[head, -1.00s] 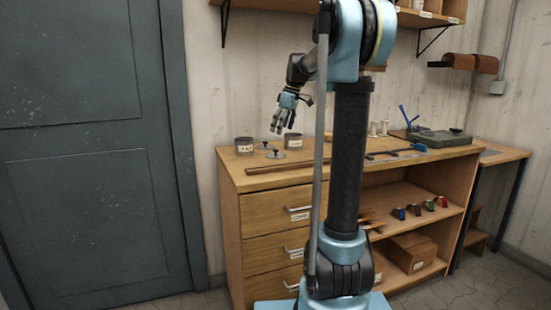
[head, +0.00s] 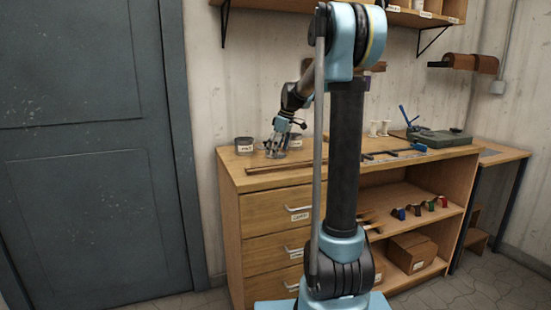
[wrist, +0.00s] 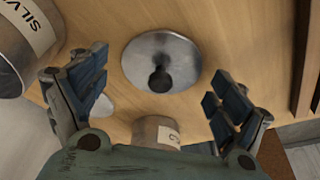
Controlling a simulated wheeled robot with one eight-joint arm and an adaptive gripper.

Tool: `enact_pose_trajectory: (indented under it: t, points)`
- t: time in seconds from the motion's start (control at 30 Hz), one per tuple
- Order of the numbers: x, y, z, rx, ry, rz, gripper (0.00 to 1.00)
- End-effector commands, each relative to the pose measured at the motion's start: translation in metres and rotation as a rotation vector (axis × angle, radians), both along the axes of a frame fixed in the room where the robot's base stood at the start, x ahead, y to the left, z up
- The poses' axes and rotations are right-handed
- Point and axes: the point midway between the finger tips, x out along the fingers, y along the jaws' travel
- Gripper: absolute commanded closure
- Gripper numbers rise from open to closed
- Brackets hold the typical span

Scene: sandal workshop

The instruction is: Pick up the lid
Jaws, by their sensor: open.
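A round grey metal lid (wrist: 181,52) with a dark knob lies flat on the wooden bench top in the wrist view. My gripper (wrist: 158,92) is open, its blue-padded fingers spread either side of the lid and apart from it. Part of a second pale disc (wrist: 101,106) shows behind the left finger; I cannot tell fully what it is. In the head view my gripper (head: 274,153) points down low over the bench and mostly hides the lid area.
A grey pot labelled "SILV…" (wrist: 22,38) stands close to the left finger; another labelled pot (wrist: 155,131) is partly hidden by my gripper. A wooden strip (head: 292,164) lies along the bench's front edge. A blue clamp (head: 398,153) lies farther right.

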Motion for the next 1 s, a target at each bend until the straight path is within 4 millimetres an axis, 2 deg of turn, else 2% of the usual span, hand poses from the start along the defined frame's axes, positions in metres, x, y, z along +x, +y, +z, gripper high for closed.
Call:
enact_pose_trajectory:
  t: [0.17, 0.3, 0.37, 0.83, 0.87, 0.9, 0.97, 1.0]
  points:
    - [0.0, 0.0, 0.0, 0.0, 0.0, 0.0, 0.12]
    - [0.0, 0.0, 0.0, 0.0, 0.0, 0.0, 0.44]
    - [0.0, 0.0, 0.0, 0.0, 0.0, 0.0, 0.53]
    - [0.0, 0.0, 0.003, 0.0, 0.0, 0.0, 0.56]
    - [0.0, 0.0, 0.006, 0.0, 0.0, 0.0, 0.63]
    - [0.0, 0.0, 0.01, 0.0, 0.0, 0.0, 0.78]
    - [0.0, 0.0, 0.018, 0.0, 0.0, 0.0, 1.0]
    - [-0.001, 0.0, 0.024, 0.0, 0.0, 0.0, 1.0]
